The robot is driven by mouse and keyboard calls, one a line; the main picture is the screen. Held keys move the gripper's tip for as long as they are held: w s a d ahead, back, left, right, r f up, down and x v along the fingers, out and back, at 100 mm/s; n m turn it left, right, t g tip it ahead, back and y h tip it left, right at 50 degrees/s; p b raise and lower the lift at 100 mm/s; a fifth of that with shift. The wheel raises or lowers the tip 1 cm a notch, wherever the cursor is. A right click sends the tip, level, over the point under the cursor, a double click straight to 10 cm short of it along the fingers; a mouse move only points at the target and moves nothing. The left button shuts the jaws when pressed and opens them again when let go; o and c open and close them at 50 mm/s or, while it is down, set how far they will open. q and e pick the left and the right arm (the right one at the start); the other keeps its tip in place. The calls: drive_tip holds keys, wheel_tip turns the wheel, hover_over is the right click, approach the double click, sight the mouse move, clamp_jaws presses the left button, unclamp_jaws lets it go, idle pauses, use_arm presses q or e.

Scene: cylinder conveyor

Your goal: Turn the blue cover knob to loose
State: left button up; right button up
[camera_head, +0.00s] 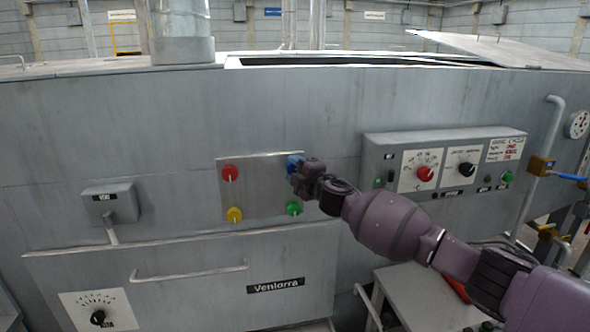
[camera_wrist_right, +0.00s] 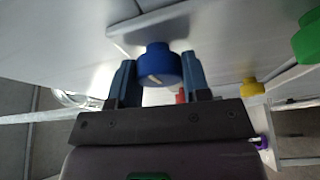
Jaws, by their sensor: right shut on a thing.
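The blue cover knob (camera_wrist_right: 160,66) sits on a metal plate on the machine front. My right gripper (camera_wrist_right: 160,72) has its two fingers on either side of the knob and is shut on it. In the head view the right gripper (camera_head: 296,166) reaches the upper right of the plate (camera_head: 262,160) and hides most of the blue knob. A pale mark shows on the knob's face in the wrist view. The left gripper is not in view.
A red knob (camera_head: 230,173), a yellow knob (camera_head: 234,215) and a green knob (camera_head: 294,208) share the plate. A control box (camera_head: 448,160) with dials stands out to the right. A horizontal handle (camera_head: 190,275) and a grey side table (camera_head: 420,295) are below.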

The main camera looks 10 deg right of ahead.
drive_tip(key=n, duration=0.2)
drive_tip(key=n+g, duration=0.1)
drive_tip(key=n, duration=0.1)
drive_tip(key=shift+r+g+h, duration=0.1)
drive_tip(key=shift+g+h, duration=0.2)
drive_tip(key=shift+h, duration=0.1)
drive_tip(key=n+h, duration=0.1)
drive_tip(key=n, duration=0.2)
drive_tip(key=shift+g, duration=0.4)
drive_tip(key=n+h, duration=0.2)
drive_tip(key=n, duration=0.1)
drive_tip(key=shift+g, duration=0.4)
drive_tip(key=shift+f+n+h, duration=0.2)
drive_tip(key=shift+n+h, duration=0.4)
drive_tip(key=shift+n, duration=0.6)
drive_tip(key=shift+g, duration=0.3)
drive_tip(key=o, duration=0.9)
drive_tip(key=shift+s+r, duration=0.1)
